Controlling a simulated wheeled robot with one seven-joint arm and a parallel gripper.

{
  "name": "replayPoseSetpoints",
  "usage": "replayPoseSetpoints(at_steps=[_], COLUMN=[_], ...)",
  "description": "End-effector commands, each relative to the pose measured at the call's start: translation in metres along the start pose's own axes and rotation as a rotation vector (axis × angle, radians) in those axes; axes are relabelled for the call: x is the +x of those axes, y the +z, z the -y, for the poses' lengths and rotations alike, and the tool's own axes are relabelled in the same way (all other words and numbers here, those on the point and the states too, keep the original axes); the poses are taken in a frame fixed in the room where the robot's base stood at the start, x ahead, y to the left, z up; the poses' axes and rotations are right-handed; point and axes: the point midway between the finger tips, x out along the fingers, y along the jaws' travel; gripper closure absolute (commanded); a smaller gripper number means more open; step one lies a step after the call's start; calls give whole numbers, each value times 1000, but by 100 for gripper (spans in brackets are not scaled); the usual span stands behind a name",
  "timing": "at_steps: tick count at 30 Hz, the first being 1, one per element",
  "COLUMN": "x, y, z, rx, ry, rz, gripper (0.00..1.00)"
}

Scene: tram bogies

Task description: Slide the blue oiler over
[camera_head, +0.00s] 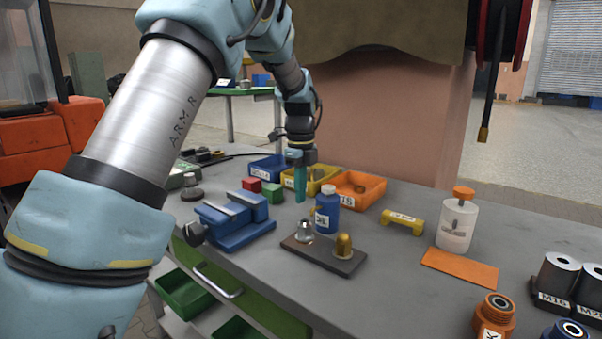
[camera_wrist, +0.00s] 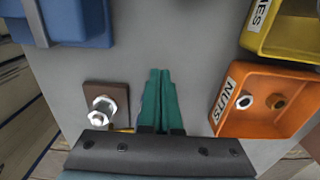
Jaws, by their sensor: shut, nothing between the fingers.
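The fingers look shut and empty. They also show in the wrist view (camera_wrist: 160,85), pressed together over bare bench.
A brown plate (camera_head: 325,257) with silver and brass pieces lies in front of the oiler. An orange bin (camera_head: 372,190), yellow bin (camera_head: 318,174) and blue vise (camera_head: 235,225) are close by. A yellow bar (camera_head: 402,222) and white bottle (camera_head: 457,225) stand right; bench between is clear.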

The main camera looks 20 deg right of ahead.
Motion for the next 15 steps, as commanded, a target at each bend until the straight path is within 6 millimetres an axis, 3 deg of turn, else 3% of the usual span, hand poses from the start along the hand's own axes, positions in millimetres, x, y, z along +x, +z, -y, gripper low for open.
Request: replayPoseSetpoints(at_steps=[3,9,15], x=[23,21,22], y=[0,-29,-39], z=[-1,0,-1], rx=[0,3,-1], ry=[5,1,0], rz=[-1,0,0], gripper=[100,100,100])
